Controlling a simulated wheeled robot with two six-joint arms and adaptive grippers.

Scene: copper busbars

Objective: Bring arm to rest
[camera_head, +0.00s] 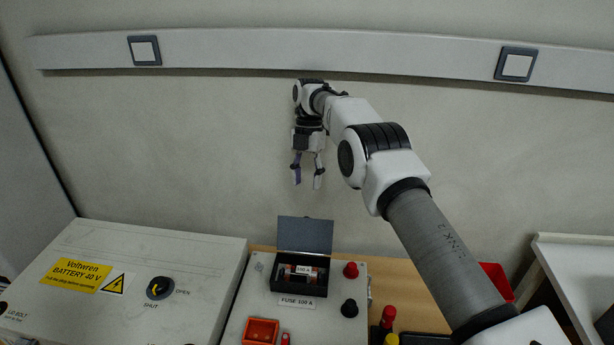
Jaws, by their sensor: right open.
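My right arm (440,247) comes in from the lower right and reaches up and to the left. My right gripper (307,183) points down, open and empty. It hangs in front of the wall, above the fuse box (305,236) in the picture, and touches nothing that I can see. My left gripper does not show.
The battery box (195,262) stands at the lower left. A grey panel (255,290) carries the open-lidded fuse box, a red knob (351,270), a black knob (349,308) and an orange tray (249,330). A white table (570,250) stands at the right.

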